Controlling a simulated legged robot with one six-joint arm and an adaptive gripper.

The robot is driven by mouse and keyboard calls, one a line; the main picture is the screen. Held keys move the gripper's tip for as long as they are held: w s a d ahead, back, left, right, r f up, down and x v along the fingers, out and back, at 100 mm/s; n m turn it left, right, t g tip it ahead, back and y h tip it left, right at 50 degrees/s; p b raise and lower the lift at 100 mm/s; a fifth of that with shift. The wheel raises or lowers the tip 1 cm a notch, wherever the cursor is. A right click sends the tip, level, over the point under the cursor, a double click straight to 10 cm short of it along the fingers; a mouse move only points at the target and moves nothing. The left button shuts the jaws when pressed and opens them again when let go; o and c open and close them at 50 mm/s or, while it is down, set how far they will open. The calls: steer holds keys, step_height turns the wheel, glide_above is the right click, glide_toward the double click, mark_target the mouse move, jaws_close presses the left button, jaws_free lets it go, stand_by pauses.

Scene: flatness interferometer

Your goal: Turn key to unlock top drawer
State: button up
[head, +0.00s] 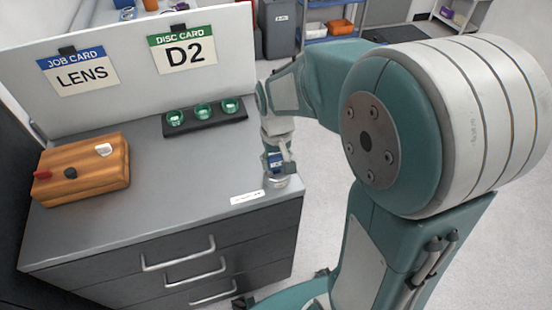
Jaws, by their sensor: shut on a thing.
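My gripper (280,168) points down over the right end of the grey cabinet top. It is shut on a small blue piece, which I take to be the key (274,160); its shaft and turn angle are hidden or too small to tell. A round silvery piece (279,182), perhaps the lock, sits directly below the fingers at the cabinet's edge. The top drawer (235,236) is closed, with a bar handle (178,253) on its front.
Two lower drawers are closed. A white label strip (247,197) lies left of my gripper. A wooden block with knobs (82,170) stands at left, a black rack with green discs (205,118) behind. Cards reading LENS and D2 hang on the back panel.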

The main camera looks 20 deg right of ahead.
steer(key=shift+m, duration=1.7)
steer(key=shift+m, duration=1.7)
steer(key=m, duration=0.2)
steer(key=shift+d+m, duration=0.1)
steer(key=shift+m, duration=0.6)
